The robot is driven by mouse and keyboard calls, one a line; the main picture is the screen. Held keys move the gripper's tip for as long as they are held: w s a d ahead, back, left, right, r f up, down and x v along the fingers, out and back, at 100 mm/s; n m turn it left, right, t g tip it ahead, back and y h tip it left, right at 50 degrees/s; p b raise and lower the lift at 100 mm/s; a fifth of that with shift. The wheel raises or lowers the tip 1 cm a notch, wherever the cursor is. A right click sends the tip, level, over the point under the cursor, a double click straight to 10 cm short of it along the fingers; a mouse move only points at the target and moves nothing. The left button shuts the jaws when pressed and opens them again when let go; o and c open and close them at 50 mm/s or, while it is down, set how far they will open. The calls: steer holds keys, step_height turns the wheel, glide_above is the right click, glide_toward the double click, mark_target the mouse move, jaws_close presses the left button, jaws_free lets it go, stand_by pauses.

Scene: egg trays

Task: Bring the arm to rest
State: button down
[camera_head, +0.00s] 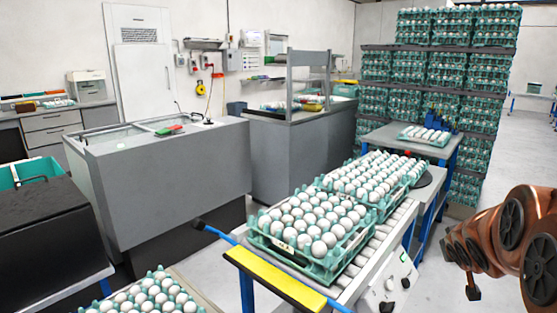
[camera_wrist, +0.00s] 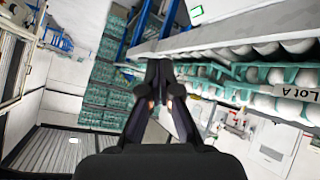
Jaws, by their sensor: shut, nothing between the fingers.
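My gripper (camera_wrist: 159,72) points away from the camera in the wrist view. Its two dark fingers meet at the tips, with nothing between them. My orange-brown arm (camera_head: 505,240) is folded at the right edge of the head view, to the right of the roller conveyor and apart from it. The gripper itself cannot be made out clearly there. In the wrist view, a teal egg tray with a "Lot A" label (camera_wrist: 298,92) lies to the right of the fingers, tilted by the camera's angle.
Two teal trays of white eggs (camera_head: 330,262) stand on the conveyor (camera_head: 372,265), which has a yellow front plate (camera_head: 275,278). Another egg tray (camera_head: 150,295) is at the bottom left. Tall tray stacks (camera_head: 440,70) stand behind. Floor at the right (camera_head: 520,155) is clear.

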steer(key=s+a+r+g+y+p, duration=0.1)
steer(key=s+a+r+g+p, duration=0.2)
steer(key=s+a+p, duration=0.2)
steer(key=s+a+r+g+y+p, duration=0.2)
steer(key=s+a+r+g+p, duration=0.2)
steer(key=s+a, duration=0.7)
steer(key=s+a+r+g+y+p, duration=0.1)
steer(key=s+a+r+g+p, duration=0.2)
steer(key=s, duration=1.7)
steer(key=a+r+p, duration=0.1)
steer(key=a+p, duration=0.3)
steer(key=a, duration=0.1)
steer(key=shift+s+n+g+y, duration=0.3)
steer(key=shift+s+g, duration=0.1)
